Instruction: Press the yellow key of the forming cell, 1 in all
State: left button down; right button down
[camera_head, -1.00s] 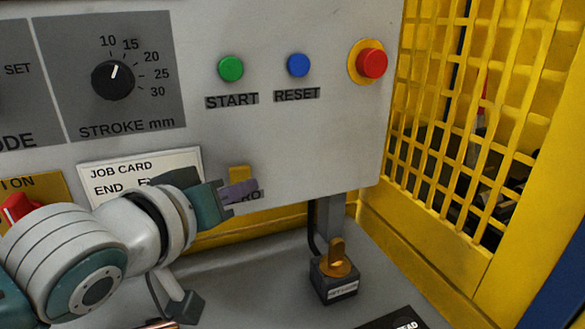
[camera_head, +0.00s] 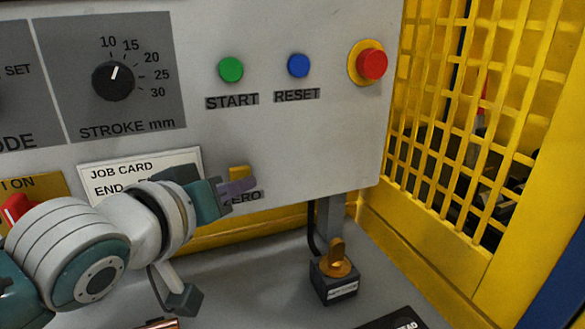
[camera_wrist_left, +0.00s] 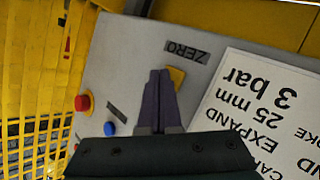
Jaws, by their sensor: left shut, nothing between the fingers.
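The yellow key (camera_head: 239,173) is a small square on the grey control panel, above the ZERO label. My left gripper (camera_head: 250,185) is shut and empty, its purple fingertips just in front of the key's lower part. In the left wrist view the shut fingers (camera_wrist_left: 160,78) point at the panel and overlap one side of the yellow key (camera_wrist_left: 177,77). I cannot tell whether the tips touch it. My right gripper is not in view.
The panel also carries a green START button (camera_head: 231,69), a blue RESET button (camera_head: 298,65), a red emergency button (camera_head: 372,63) and a stroke dial (camera_head: 112,80). A job card (camera_head: 140,168) is beside the key. Yellow mesh (camera_head: 450,120) stands at right.

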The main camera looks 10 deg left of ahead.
pick_arm(q)
jog(key=shift+w+a, duration=0.2)
jog(key=shift+w, duration=0.1)
dwell(0.5)
jog(key=shift+s, duration=0.1)
jog(key=shift+s+d+p, duration=0.45)
jog(key=shift+s+p, duration=0.05)
jog(key=shift+s, duration=0.05)
jog(key=s+d, duration=0.1)
jog(key=s+d+p, duration=0.1)
jog(key=s+p, duration=0.1)
jog(key=s, duration=0.1)
jog(key=shift+s+d, duration=0.1)
jog(key=shift+d, duration=0.3)
dwell(0.7)
